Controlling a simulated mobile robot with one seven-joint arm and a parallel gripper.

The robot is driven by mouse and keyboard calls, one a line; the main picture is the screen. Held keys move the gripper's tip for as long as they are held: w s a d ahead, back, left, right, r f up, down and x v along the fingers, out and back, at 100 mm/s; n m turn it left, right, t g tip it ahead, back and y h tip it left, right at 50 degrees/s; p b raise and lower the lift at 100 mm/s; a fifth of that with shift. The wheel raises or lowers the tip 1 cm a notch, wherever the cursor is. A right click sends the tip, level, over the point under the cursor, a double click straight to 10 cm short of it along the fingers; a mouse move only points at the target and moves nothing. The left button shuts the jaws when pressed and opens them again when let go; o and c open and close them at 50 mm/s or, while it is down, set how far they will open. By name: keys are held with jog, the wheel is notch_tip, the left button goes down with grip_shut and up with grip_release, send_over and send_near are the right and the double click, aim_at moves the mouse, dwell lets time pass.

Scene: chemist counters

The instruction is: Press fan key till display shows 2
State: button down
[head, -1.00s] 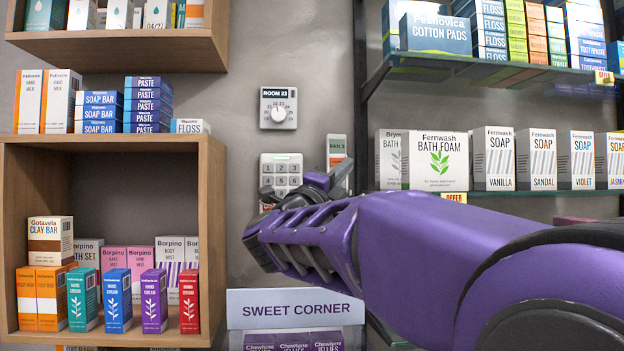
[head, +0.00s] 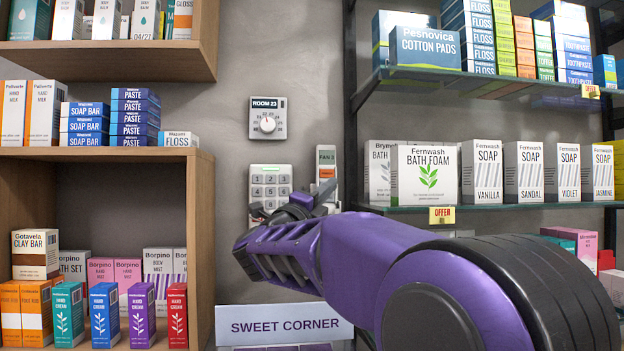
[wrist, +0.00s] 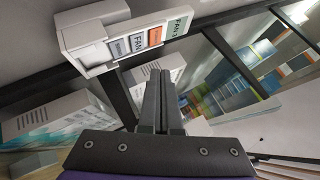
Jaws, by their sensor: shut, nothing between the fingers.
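The fan panel (head: 326,161) is a narrow pale unit on the wall, right of the numeric keypad. Its green display seems to read FAN 3, with an orange patch below; its lower part is hidden behind my gripper in the head view. In the wrist view the fan panel (wrist: 82,30) lies slantwise at the top, with a FAN 3 display, an orange patch, a FAN label and a pale block at its left end. My gripper (wrist: 158,75) is shut and empty, its tips just below the panel in that picture. The gripper (head: 322,196) also shows in the head view. I cannot tell whether it touches.
The numeric keypad (head: 270,182) is close left of my gripper, with the ROOM 23 dial (head: 267,119) above it. A glass shelf with boxes such as the bath foam (head: 425,173) is close on the right. A wooden shelf (head: 203,215) stands left. The SWEET CORNER sign (head: 284,326) is below.

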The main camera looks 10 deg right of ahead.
jog(key=shift+w, duration=1.6)
dwell(0.8)
jog(key=shift+w, duration=0.45)
jog(key=shift+w, duration=0.45)
dwell(0.6)
dwell(0.3)
jog(key=shift+s+b, duration=0.7)
jog(key=shift+s, duration=0.2)
